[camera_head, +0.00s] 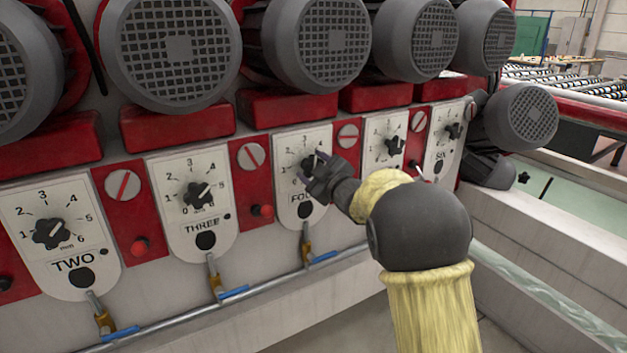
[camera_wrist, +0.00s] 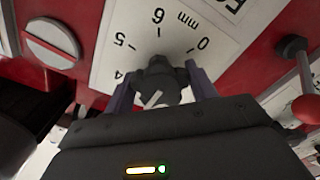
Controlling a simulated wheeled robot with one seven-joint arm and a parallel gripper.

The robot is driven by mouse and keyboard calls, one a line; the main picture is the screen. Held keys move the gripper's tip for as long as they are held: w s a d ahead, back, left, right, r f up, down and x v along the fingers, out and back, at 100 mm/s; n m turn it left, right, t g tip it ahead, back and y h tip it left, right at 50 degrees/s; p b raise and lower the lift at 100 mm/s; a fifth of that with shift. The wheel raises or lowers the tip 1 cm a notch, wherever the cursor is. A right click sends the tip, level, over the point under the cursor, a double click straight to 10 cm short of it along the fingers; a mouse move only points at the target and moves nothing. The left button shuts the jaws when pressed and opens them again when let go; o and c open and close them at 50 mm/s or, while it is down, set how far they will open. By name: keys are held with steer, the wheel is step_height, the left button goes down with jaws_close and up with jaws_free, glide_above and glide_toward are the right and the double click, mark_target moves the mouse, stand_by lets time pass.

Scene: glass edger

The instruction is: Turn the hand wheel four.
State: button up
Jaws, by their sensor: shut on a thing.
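The hand wheel four is a dark knob on the white plate (camera_head: 317,142) marked FOUR, with a numbered dial around it. In the wrist view the knob (camera_wrist: 158,82) sits between my two fingers, and a pale pointer line shows on it. The dial plate (camera_wrist: 135,30) shows the numbers 4, 5, 6 and 0 and "mm". My gripper (camera_head: 312,178) reaches the knob from the right and is shut on it. In the head view my fingers cover part of the knob and the lower dial.
Similar knobs sit to the left, on plates TWO (camera_head: 52,232) and THREE (camera_head: 198,195), and to the right. Large motors (camera_head: 172,50) overhang the panel. A red-tipped lever (camera_head: 263,211) is left of plate FOUR. Blue-handled valves (camera_head: 322,257) and a pipe run below.

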steer(key=n+b, duration=0.6)
steer(key=shift+f+n, duration=0.25)
steer(key=shift+n, duration=0.05)
steer(key=n+b, duration=0.3)
steer(key=n, duration=0.1)
steer(key=shift+r, duration=0.2)
steer(key=o, duration=1)
steer(key=shift+r, duration=0.1)
steer(key=b+v, duration=0.1)
steer(key=v, duration=1.6)
steer(key=shift+d, duration=0.2)
